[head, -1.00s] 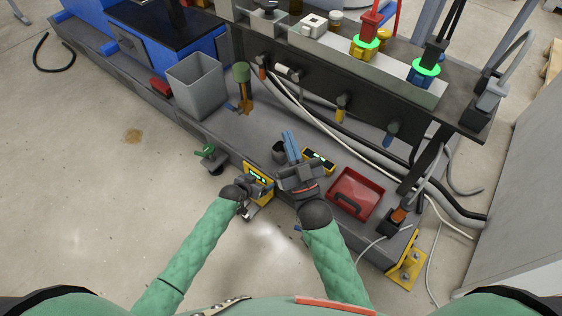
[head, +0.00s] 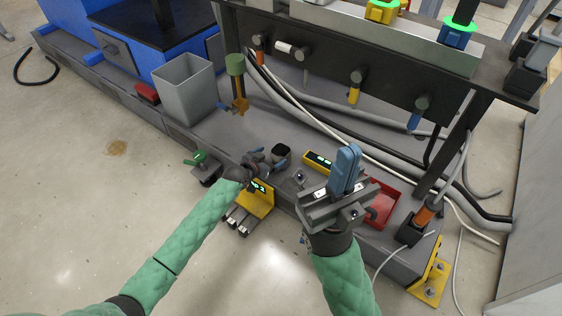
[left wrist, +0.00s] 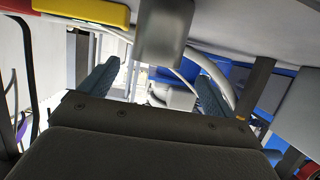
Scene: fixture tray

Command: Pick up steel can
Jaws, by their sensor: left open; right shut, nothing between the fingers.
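The steel can (head: 281,152) stands on the grey bench ledge, its dark round top showing in the head view. In the left wrist view it is a grey metal cylinder (left wrist: 163,35) at the top, upside down in the picture, ahead of and between the two fingers. My left gripper (head: 263,160) is open and just to the left of the can; the fingers are spread wide in the left wrist view (left wrist: 157,75) and I see no contact. My right gripper (head: 348,158) is shut and empty, raised with its blue fingers together, right of the can.
A yellow device (head: 319,161) lies right of the can, and a red tray (head: 383,203) is behind my right gripper. A grey bin (head: 185,90) and a green-topped post (head: 236,75) stand left. Cables (head: 300,110) run behind. A green-handled clamp (head: 200,160) sits at the ledge edge.

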